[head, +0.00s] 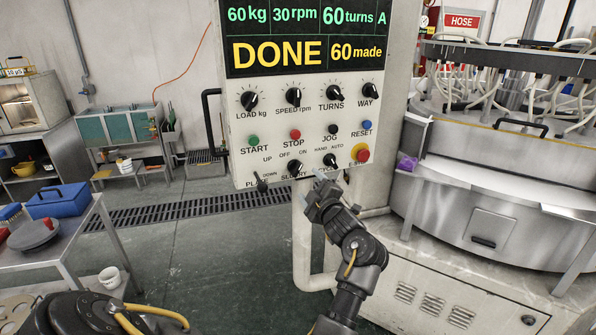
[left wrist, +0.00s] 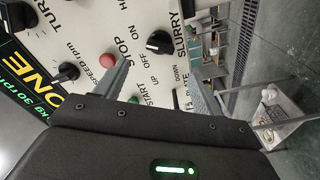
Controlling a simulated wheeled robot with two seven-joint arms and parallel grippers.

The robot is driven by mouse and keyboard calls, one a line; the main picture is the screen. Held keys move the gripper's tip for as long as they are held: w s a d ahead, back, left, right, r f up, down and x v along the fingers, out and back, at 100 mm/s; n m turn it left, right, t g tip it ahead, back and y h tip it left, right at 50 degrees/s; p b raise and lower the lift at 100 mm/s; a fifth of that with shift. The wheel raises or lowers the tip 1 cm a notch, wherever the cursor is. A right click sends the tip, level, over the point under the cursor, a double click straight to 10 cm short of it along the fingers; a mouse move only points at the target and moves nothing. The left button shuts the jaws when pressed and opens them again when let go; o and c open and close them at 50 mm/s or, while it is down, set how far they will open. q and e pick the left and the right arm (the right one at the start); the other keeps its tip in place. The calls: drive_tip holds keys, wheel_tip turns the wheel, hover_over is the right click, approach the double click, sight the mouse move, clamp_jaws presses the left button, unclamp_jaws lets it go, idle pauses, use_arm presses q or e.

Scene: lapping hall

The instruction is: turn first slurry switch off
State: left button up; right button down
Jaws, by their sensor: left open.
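The slurry switch (head: 294,167) is a black rotary knob low on the cream control panel (head: 235,150), with OFF and ON printed above it. Its pointer seems to lean to the upper right, toward ON, but it is small. My left gripper (head: 320,186) is in front of the panel's bottom edge, just below and right of the knob, covering part of the lettering. In the left wrist view the open, empty gripper (left wrist: 160,68) faces the panel, and the slurry knob (left wrist: 158,42) shows just beyond and between its fingertips. I cannot tell any contact. My right gripper is not in view.
Close by are the hand/auto knob (head: 330,160), the red stop button (head: 295,134), the plate switch (head: 262,182) and a red emergency button (head: 361,154). The display (head: 300,40) reads DONE. The big lapping machine (head: 490,200) stands right. A steel table (head: 60,245) stands left.

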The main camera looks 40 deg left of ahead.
sight(298, 171)
use_arm(q)
drive_tip(key=p+x, duration=0.3)
drive_tip(key=x, duration=0.6)
drive_tip(key=shift+p+x, duration=0.45)
drive_tip(key=shift+x, duration=0.5)
drive_tip(key=shift+f, duration=0.1)
